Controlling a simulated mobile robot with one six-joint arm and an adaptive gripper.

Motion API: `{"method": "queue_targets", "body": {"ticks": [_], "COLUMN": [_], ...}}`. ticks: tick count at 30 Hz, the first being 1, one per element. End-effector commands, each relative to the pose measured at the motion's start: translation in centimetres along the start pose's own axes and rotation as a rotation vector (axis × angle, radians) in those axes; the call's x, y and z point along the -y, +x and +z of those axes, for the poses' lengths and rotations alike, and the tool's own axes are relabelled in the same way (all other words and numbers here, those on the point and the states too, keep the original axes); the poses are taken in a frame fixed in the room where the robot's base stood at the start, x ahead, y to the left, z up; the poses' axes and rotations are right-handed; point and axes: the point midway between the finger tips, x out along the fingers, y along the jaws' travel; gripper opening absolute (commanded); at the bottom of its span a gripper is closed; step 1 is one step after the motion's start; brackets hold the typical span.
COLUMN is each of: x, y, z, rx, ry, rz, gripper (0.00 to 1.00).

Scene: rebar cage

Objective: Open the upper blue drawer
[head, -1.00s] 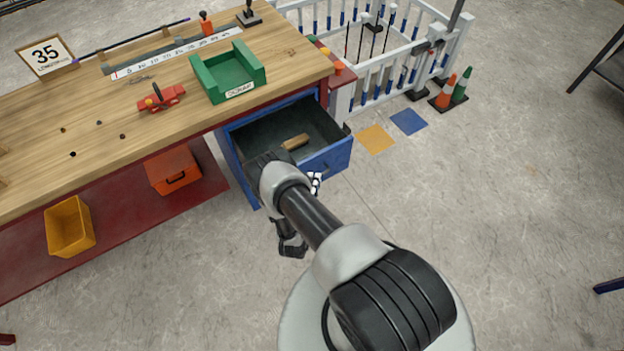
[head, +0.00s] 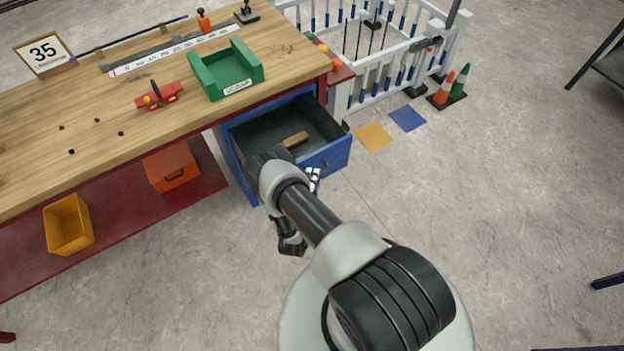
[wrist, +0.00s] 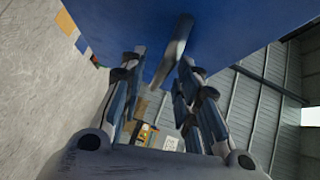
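The upper blue drawer (head: 325,158) stands pulled out from under the right end of the workbench. A wooden block (head: 295,140) lies inside it. Its handle is on the front face, partly hidden by my gripper (head: 314,180) in the head view. In the wrist view the blue drawer front (wrist: 230,25) fills the top, and the grey handle (wrist: 175,50) juts down from it. My gripper (wrist: 160,75) has its two fingers apart on either side of the handle's line. I see no clear contact with the handle.
The wooden workbench (head: 100,110) holds a green tray (head: 228,87) and a red tool (head: 159,96). An orange box (head: 171,167) and a yellow bin (head: 68,224) sit on the lower shelf. A white fence (head: 385,75) and cones (head: 444,89) stand behind.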

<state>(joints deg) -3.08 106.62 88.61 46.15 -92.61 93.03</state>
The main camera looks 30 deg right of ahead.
Motion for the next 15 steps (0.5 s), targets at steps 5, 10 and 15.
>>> {"method": "queue_targets", "body": {"ticks": [5, 10, 15], "x": [0.0, -0.1, 0.0], "y": [-0.1, -1.9, -5.7], "z": [0.0, 0.2, 0.3], "rx": [0.001, 0.005, 0.009], "ry": [0.0, -0.003, -0.005], "rz": [0.001, 0.002, 0.001], "gripper": [0.3, 0.3, 0.3]}}
